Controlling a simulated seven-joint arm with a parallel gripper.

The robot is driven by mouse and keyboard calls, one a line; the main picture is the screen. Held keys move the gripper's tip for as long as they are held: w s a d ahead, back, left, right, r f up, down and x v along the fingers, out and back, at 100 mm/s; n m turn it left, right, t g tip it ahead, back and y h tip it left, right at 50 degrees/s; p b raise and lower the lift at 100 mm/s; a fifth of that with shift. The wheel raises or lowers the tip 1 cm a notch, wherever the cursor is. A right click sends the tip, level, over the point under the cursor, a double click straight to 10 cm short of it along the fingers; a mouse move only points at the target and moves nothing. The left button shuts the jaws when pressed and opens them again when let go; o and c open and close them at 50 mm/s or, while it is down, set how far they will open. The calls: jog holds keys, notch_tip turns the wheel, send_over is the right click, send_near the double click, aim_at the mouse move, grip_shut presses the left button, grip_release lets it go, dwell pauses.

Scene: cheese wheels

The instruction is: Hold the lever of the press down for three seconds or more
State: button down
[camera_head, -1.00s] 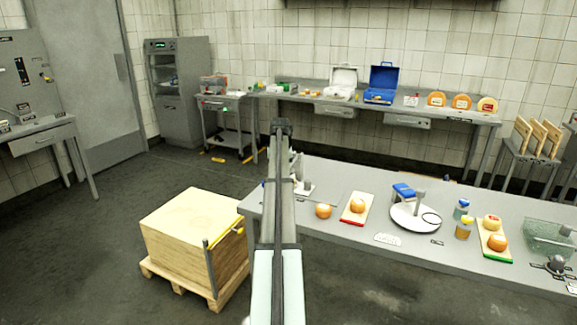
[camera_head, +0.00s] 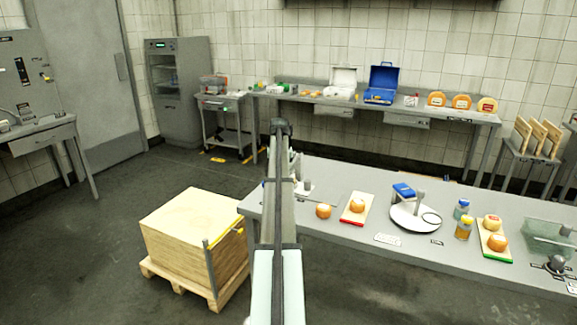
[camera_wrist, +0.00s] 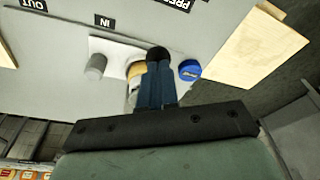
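The press shows in the wrist view as a white base plate (camera_wrist: 112,47) on the grey bench. A grey post (camera_wrist: 96,66), a tan round piece (camera_wrist: 136,70) and a blue round part (camera_wrist: 190,70) are on or beside it. A black ball knob (camera_wrist: 158,53), seemingly the lever's end, is at the tips of my gripper (camera_wrist: 157,66). The two blue fingers are together, with no clear gap. I cannot tell whether they touch the knob or how low the lever is. In the head view my arm hides most of the press, and a small part shows (camera_head: 304,187).
The grey bench (camera_head: 375,254) also holds orange cheeses, a white disc stand (camera_head: 414,217), jars and a glass tank (camera_head: 549,238). A wooden crate (camera_head: 192,227) on a pallet stands left of the bench. A wooden board (camera_wrist: 262,46) is at the right in the wrist view.

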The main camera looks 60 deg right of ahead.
jog(key=w+d+v, duration=0.1)
jog(key=v, duration=0.8)
jog(key=shift+d+r, duration=0.3)
jog(key=shift+r, duration=0.25)
dwell(1.3)
dwell(0.6)
